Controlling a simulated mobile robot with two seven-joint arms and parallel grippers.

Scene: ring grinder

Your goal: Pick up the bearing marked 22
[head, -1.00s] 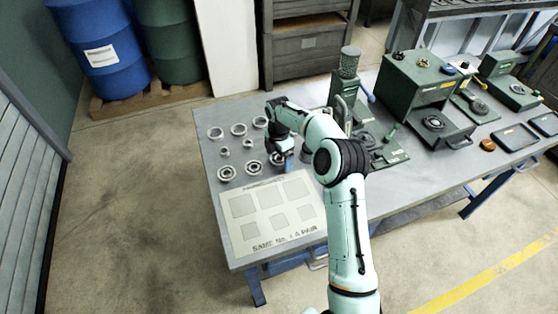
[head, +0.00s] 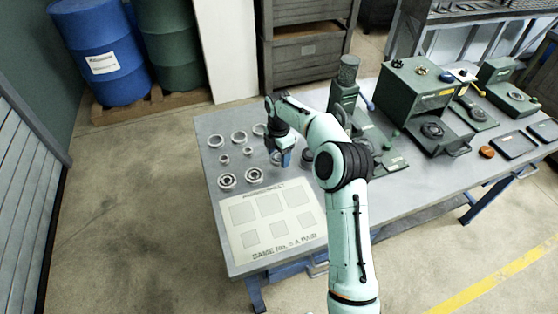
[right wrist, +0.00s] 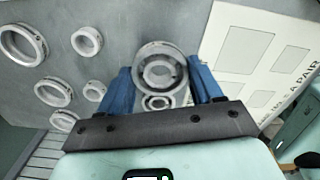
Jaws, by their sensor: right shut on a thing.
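My right gripper (head: 284,160) is over the worktable, right of the rows of rings and bearings. In the right wrist view its blue fingers (right wrist: 160,88) are closed on the sides of a silver bearing (right wrist: 162,66). The number on this bearing cannot be read. In the head view it is mostly hidden by the gripper. Two other bearings, a left one (head: 227,181) and a right one (head: 254,175), lie on the table to the left. My left gripper is not in view.
Several plain rings (head: 239,139) lie behind the bearings on the grey worktable (head: 208,190). A pale mat (head: 272,248) with grey squares and printed "SAME No. = A PAIR" lies in front. A green press (head: 345,95) and a green machine (head: 420,95) stand to the right.

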